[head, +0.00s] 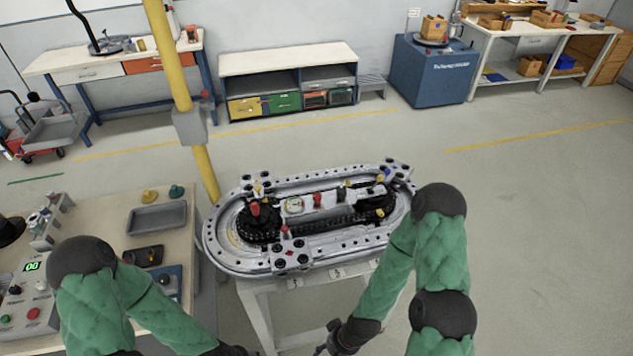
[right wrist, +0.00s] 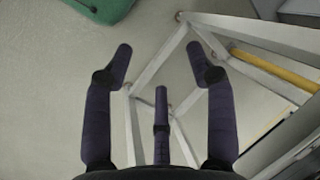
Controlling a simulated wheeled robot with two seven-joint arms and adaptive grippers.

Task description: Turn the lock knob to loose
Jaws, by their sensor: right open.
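The oval ring track (head: 222,250) lies on a pale stand in the middle of the head view. Several small knobs show on it: a red one (head: 317,200) near the centre, a red one (head: 254,209) on the black left hub, and a red one (head: 284,230) at the front. I cannot tell which is the lock knob or how it is set. My right gripper (right wrist: 159,50) is open and empty in the right wrist view, above the floor beside the stand's legs. In the head view it is low, in front of the track. My left gripper is below the picture edge.
A workbench (head: 100,215) with a grey tray (head: 157,217) and a control box (head: 28,300) stands at the left. A yellow post (head: 168,50) rises behind the track's left end. The floor right of the track is clear.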

